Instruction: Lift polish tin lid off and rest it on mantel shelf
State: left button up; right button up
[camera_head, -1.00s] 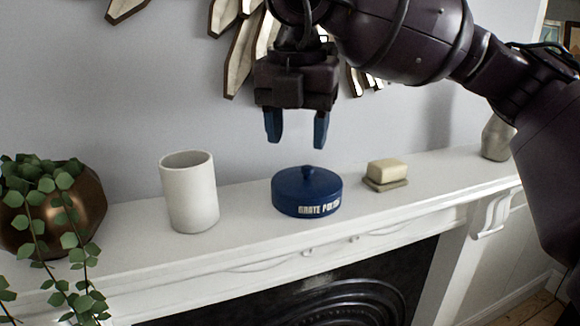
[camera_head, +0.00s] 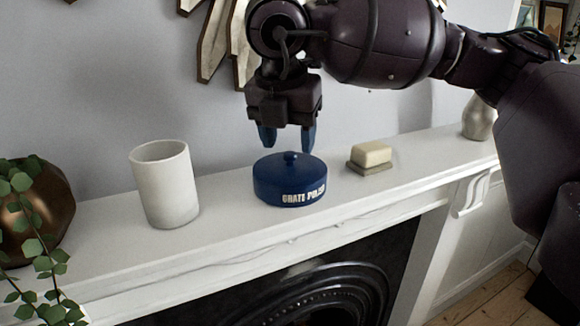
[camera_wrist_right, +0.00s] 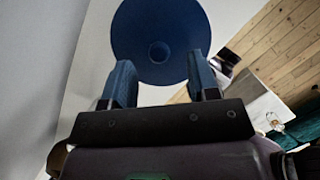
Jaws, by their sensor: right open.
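The blue polish tin (camera_head: 290,188) stands on the white mantel shelf (camera_head: 105,228) with its round, knobbed lid (camera_head: 272,163) on top. White lettering shows on its front. My right gripper (camera_head: 287,140) is open and points down just above and behind the lid, its blue fingers either side of the knob in the head view. In the right wrist view the lid (camera_wrist_right: 135,35) and its knob (camera_wrist_right: 159,52) lie beyond the open fingertips (camera_wrist_right: 160,72). Whether a finger touches the lid cannot be told. My left gripper is not in view.
A white cup (camera_head: 166,185) stands left of the tin, and a soap block on a dish (camera_head: 370,157) sits to its right. A copper planter with trailing leaves (camera_head: 45,215) is at the far left. A grey vase (camera_head: 478,118) stands farther right. Bare shelf lies between cup and tin.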

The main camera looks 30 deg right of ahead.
aim_at(290, 163)
jog(key=shift+x, duration=1.4)
jog(key=c, duration=1)
jog(key=shift+r, duration=0.1)
grip_shut()
